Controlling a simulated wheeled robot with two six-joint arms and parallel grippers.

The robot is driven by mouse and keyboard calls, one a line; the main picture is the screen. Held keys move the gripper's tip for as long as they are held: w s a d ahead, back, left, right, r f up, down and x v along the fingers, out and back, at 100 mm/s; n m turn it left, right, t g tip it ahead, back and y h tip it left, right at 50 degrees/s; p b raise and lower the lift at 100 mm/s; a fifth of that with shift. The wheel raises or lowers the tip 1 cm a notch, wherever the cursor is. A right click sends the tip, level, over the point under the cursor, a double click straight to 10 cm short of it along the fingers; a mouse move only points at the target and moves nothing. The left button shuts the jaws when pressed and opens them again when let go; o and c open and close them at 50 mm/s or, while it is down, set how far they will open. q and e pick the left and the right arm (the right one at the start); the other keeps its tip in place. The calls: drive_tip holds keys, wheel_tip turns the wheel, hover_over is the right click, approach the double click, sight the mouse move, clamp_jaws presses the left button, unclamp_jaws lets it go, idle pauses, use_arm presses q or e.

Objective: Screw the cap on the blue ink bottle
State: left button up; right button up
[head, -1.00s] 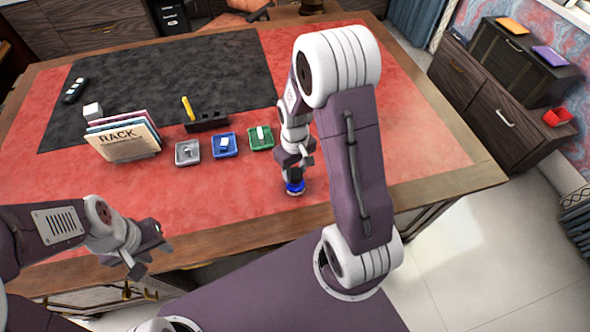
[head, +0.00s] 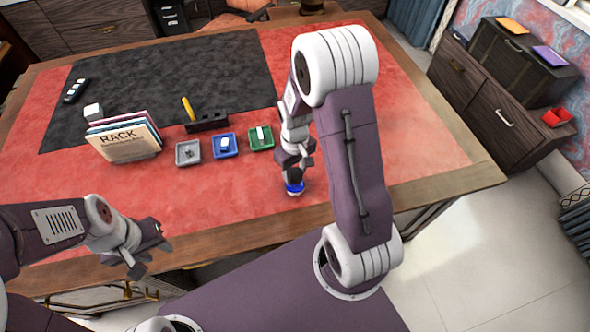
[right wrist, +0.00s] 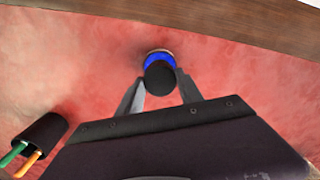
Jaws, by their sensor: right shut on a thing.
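The blue ink bottle (head: 295,189) stands upright on the red desk top near the front edge. It also shows in the right wrist view (right wrist: 158,58), partly covered by a round black cap (right wrist: 160,78). My right gripper (head: 294,170) points down over the bottle. In the right wrist view its two fingertips (right wrist: 161,90) are shut on the cap's sides. The cap is lined up over the bottle's top; I cannot tell whether the two touch. My left gripper (head: 152,260) is open and empty, in front of the desk's front edge at the left.
A grey tray (head: 178,162), a blue tray (head: 214,154) and a green tray (head: 252,146) lie left of the bottle. A rack of folders (head: 125,140) stands further left. A black pencil cup (right wrist: 44,130) shows in the right wrist view. The desk right of my right arm looks clear.

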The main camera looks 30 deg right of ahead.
sight(295, 173)
drive_tip(key=shift+f, duration=0.75)
idle(1.9)
drive_tip(key=o, duration=1.4)
wheel_tip(295, 173, up, 9)
drive_tip(key=shift+r, duration=0.1)
